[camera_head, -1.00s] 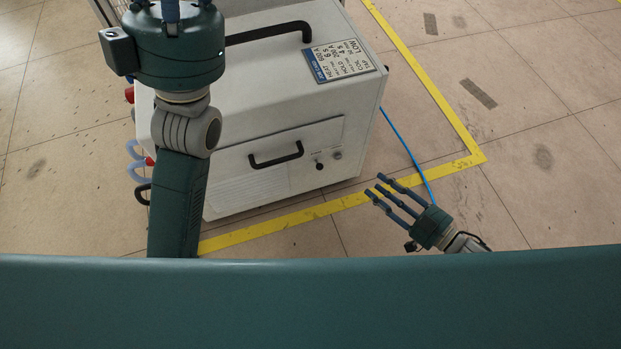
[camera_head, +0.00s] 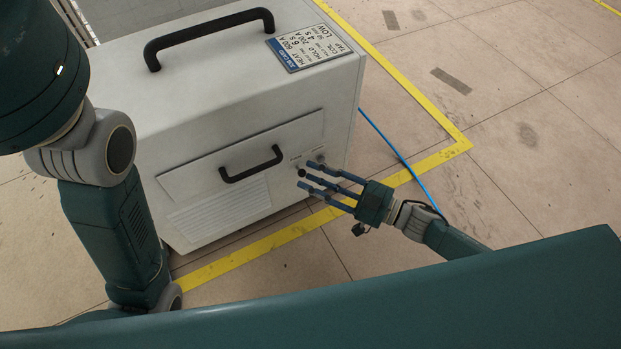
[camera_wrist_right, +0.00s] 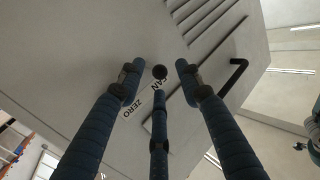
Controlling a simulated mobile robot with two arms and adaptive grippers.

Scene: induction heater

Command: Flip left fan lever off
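The black round-ended lever (camera_head: 301,172) sits on the white heater's front face, low at the right. The right wrist view shows its dark end (camera_wrist_right: 160,72) near printed labels, "ZERO" and one that seems to read "FAN". My right gripper (camera_head: 305,177) is open, its three fingers pointing at this lever. In the right wrist view the fingers (camera_wrist_right: 158,80) are spread around the dark end, with nothing gripped. I cannot tell whether they touch it. A second small control (camera_head: 321,159) shows just right of the lever. My left gripper is out of view; only my left arm shows.
The white heater (camera_head: 230,95) has a black top handle (camera_head: 208,33), a front handle (camera_head: 251,166) and a data plate (camera_head: 302,48). A blue cable (camera_head: 400,157) runs along the floor beside it. Yellow floor tape (camera_head: 262,246) borders it. The floor at right is clear.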

